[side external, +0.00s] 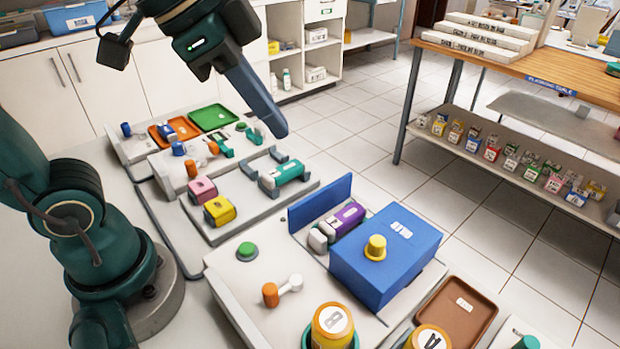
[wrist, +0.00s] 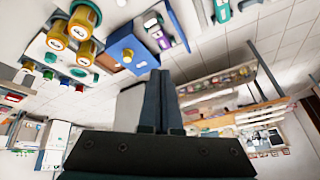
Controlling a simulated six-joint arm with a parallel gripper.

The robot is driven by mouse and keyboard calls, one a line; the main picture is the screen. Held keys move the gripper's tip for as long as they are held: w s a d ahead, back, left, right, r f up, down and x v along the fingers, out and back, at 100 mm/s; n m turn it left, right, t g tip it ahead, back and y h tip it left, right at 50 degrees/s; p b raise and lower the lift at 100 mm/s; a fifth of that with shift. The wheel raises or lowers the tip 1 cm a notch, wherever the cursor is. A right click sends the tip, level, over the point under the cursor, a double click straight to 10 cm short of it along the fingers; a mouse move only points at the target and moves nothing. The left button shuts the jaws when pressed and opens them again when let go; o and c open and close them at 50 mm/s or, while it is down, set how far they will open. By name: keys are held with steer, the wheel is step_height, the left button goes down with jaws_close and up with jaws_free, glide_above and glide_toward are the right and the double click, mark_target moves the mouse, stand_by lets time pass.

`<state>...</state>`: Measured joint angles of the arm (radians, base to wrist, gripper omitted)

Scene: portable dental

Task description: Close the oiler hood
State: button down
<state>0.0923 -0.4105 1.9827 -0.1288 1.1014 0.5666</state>
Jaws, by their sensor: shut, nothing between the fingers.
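The blue hood (side external: 375,270) is a box with a yellow knob (side external: 376,247) on top and a white label. It sits on a pale base at front centre. A blue upright panel (side external: 320,203) stands apart from it, behind and to its left. A purple handpiece (side external: 346,218) with a white end lies uncovered in the gap between them. The hood also shows in the wrist view (wrist: 120,44), with the purple piece (wrist: 177,32) beside it. My gripper (side external: 278,128) is shut and empty, in the air above and behind the panel; its fingers meet in the wrist view (wrist: 162,77).
A green button (side external: 247,251) and an orange-and-white lever (side external: 281,290) sit left of the hood. Yellow-capped jars (side external: 333,320) stand in front. A brown tray (side external: 458,312) lies at the right. Racks with coloured handpieces and a green tray (side external: 213,117) lie behind.

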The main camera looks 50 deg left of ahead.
steer(key=w+d+m+g+h, duration=0.2)
steer(key=w+d+m, duration=0.4)
steer(key=d, duration=0.2)
steer(key=m+g, duration=0.2)
glide_above(398, 263)
step_height(398, 263, down, 6)
steer(key=x, duration=0.8)
steer(key=shift+s+a+f, duration=0.2)
steer(key=shift+f, duration=0.25)
steer(key=shift+a+r, duration=0.2)
steer(key=shift+a, duration=0.35)
steer(key=shift+s+a, duration=0.25)
steer(key=shift+a, duration=0.45)
steer(key=shift+s+a, duration=0.2)
steer(key=shift+a, duration=0.45)
steer(key=a, duration=0.9)
steer(key=shift+a, duration=0.4)
